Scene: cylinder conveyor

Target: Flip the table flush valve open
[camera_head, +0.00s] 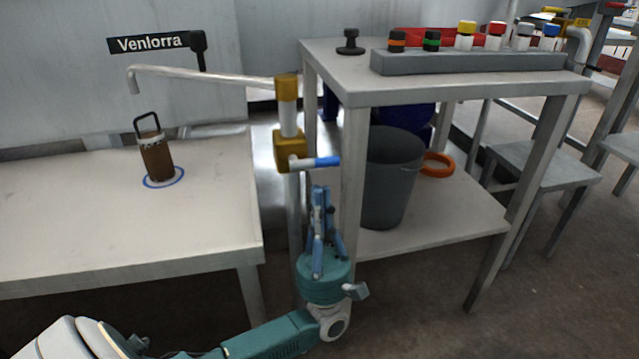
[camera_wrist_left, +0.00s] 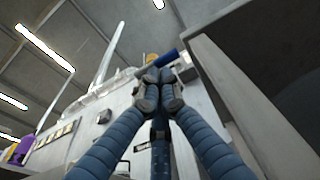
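The flush valve (camera_head: 290,150) is a brass block on an upright pipe between the table and the shelf stand. Its blue lever (camera_head: 322,161) sticks out level to the right. My left gripper (camera_head: 321,192) points upward just below the blue lever, with a small gap visible between them. Its segmented blue fingers are drawn together and hold nothing. In the left wrist view, the fingertips (camera_wrist_left: 160,90) converge below the blue lever (camera_wrist_left: 167,58), and a bit of brass (camera_wrist_left: 152,58) shows beside it. My right gripper is not in view.
A brown canister with a black handle (camera_head: 156,158) stands in a blue ring on the white table (camera_head: 215,215). The stand's leg (camera_head: 350,190) is close to the right of my left gripper. A grey bin (camera_head: 388,180) sits on the lower shelf. A spout pipe (camera_head: 200,76) extends left.

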